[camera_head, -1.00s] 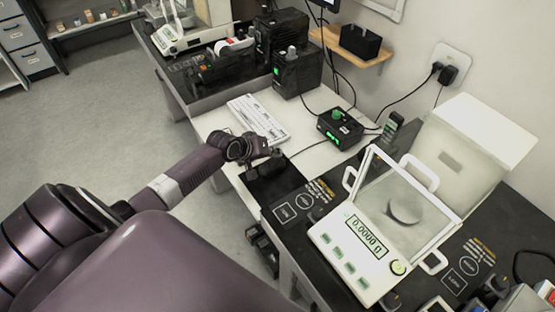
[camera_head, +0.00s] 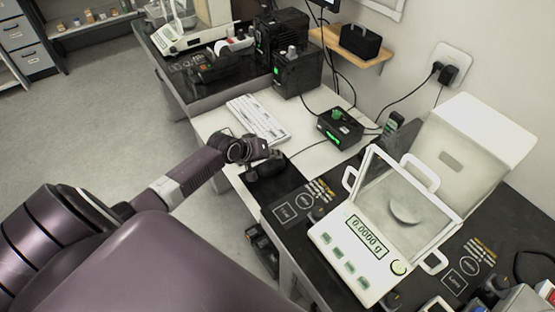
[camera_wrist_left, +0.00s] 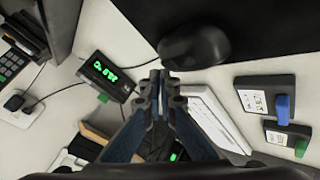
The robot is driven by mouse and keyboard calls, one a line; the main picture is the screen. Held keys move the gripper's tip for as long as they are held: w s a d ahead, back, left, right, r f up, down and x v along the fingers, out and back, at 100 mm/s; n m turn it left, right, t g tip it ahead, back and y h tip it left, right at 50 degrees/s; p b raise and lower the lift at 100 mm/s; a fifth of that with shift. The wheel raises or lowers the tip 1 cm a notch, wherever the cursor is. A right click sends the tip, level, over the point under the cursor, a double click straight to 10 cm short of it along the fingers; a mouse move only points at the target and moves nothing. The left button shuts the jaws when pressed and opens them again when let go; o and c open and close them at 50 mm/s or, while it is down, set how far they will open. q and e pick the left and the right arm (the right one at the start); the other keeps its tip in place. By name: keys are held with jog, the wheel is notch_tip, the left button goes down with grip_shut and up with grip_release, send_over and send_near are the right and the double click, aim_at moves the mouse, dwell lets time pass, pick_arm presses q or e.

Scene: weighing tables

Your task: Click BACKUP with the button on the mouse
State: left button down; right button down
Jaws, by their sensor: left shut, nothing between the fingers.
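The black mouse (camera_wrist_left: 195,47) lies on a dark mat (camera_wrist_left: 130,14) in the left wrist view, just beyond my fingertips. In the head view the dark mat (camera_head: 272,187) is at the near end of the white table, and the mouse is hard to tell apart from my gripper there. My left gripper (camera_head: 271,156) is over the mat, close to the mouse. Its fingers are together and empty in the left wrist view (camera_wrist_left: 159,80). Whether they touch the mouse cannot be told. No BACKUP label is legible; only a monitor corner (camera_head: 327,4) shows. My right gripper is not in view.
A white keyboard (camera_head: 258,118) lies behind the mat. The analytical balance (camera_head: 357,245) is at the front right. Two boxes with blue (camera_wrist_left: 265,97) and green (camera_wrist_left: 289,139) parts show in the left wrist view.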

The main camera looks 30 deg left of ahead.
aim_at(276, 161)
pick_arm(q)
jog(key=shift+f, duration=0.4)
dwell(0.7)
jog(key=shift+r+p, duration=0.75)
jog(key=shift+r, duration=0.1)
notch_tip(276, 161, up, 5)
jog(key=p, duration=0.5)
dwell(0.7)
